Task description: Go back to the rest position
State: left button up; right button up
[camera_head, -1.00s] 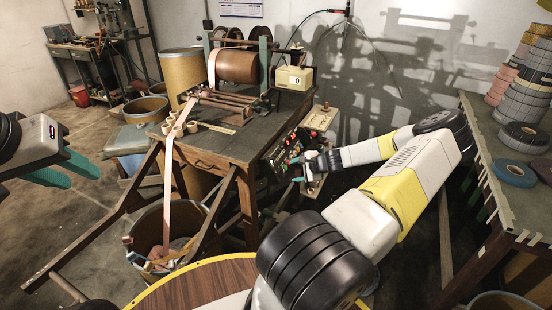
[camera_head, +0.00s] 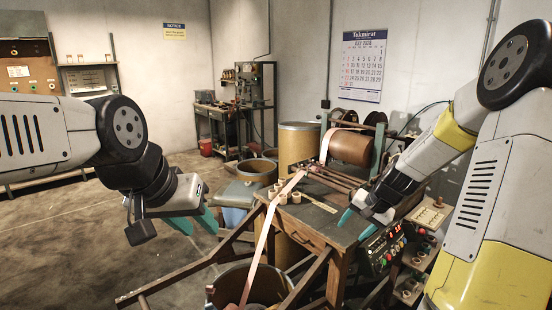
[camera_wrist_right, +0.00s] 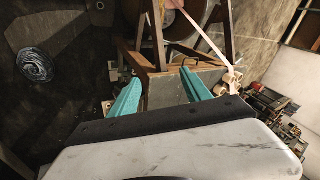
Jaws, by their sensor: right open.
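My right gripper (camera_head: 357,225) is in front of the table's right side, near the control box (camera_head: 386,246) with its coloured buttons. Its teal fingers are apart with nothing between them, as the right wrist view also shows (camera_wrist_right: 162,92). My left gripper (camera_head: 194,222) hangs at the left over the floor, left of the table. Its teal fingers are apart and I see nothing held. The winding table (camera_head: 308,222) carries a large brown roll (camera_head: 350,147), and a pale tape strip (camera_head: 262,245) runs down from it into a bin.
The bin (camera_head: 248,285) stands before the table among slanted wooden legs. Drums (camera_head: 299,140) stand behind and left of the table. A workbench (camera_head: 230,118) is at the back wall. The floor at left (camera_head: 60,225) is clear.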

jog(key=s+a+r+n+h, duration=0.1)
jog(key=s+a+r+n, duration=0.15)
jog(key=s+r, duration=0.3)
jog(key=s+a+r+n, duration=0.2)
jog(key=s+a+r, duration=0.25)
jog(key=r, duration=0.25)
jog(key=s+a+r+n, duration=0.1)
jog(key=s+r, duration=0.2)
jog(key=s, duration=0.4)
jog(key=s+a+r+n+t, duration=0.1)
jog(key=s+r, duration=0.2)
jog(key=s, duration=0.4)
jog(key=shift+s, duration=0.15)
